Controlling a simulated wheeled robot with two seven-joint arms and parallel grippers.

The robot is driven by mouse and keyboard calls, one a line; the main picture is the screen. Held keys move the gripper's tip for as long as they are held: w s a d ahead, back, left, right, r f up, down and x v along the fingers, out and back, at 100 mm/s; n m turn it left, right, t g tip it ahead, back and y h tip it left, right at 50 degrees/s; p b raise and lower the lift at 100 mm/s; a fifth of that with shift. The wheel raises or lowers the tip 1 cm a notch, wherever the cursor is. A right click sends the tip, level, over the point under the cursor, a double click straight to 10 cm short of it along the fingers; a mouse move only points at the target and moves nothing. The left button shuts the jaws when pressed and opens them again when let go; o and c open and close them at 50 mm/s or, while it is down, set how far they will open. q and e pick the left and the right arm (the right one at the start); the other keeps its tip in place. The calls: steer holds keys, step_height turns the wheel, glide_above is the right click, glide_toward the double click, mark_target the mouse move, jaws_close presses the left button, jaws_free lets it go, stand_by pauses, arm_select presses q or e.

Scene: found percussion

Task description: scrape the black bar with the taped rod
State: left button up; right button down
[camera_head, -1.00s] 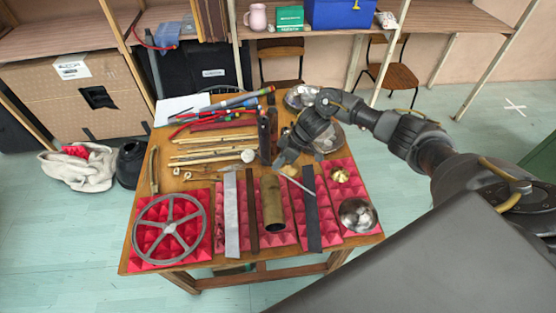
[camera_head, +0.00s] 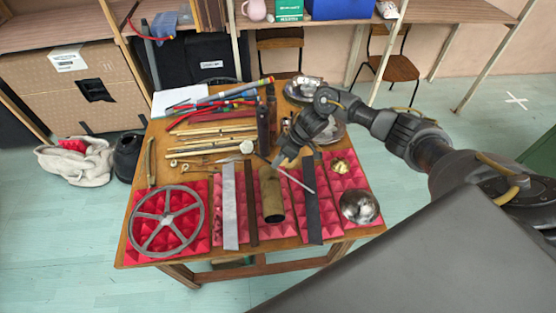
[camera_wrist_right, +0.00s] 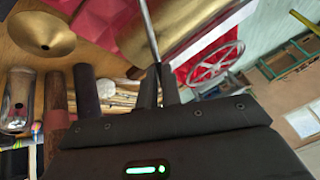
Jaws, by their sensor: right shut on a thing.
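The black bar (camera_head: 313,217) lies lengthwise on pink-red foam at the right of the table, between the brass tube (camera_head: 271,196) and the metal bowls. My right gripper (camera_head: 279,161) is shut on the taped rod (camera_head: 302,186), above the far end of the tube. The thin grey rod slants down to the right, and its tip overlaps the black bar in the head view. I cannot tell whether it touches. The rod (camera_wrist_right: 150,32) also sticks out from between the right fingers (camera_wrist_right: 156,88) in the wrist view. My left gripper is not in view.
A spoked wheel (camera_head: 137,231), a pale metal bar (camera_head: 230,208) and a brown bar (camera_head: 251,205) lie left of the tube. A silver bowl (camera_head: 359,207) and a small brass cup (camera_head: 340,166) lie right of the black bar. Sticks and mallets cover the table's far half.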

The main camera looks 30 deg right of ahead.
steer(key=shift+f+b, duration=0.55)
steer(key=shift+f, duration=0.3)
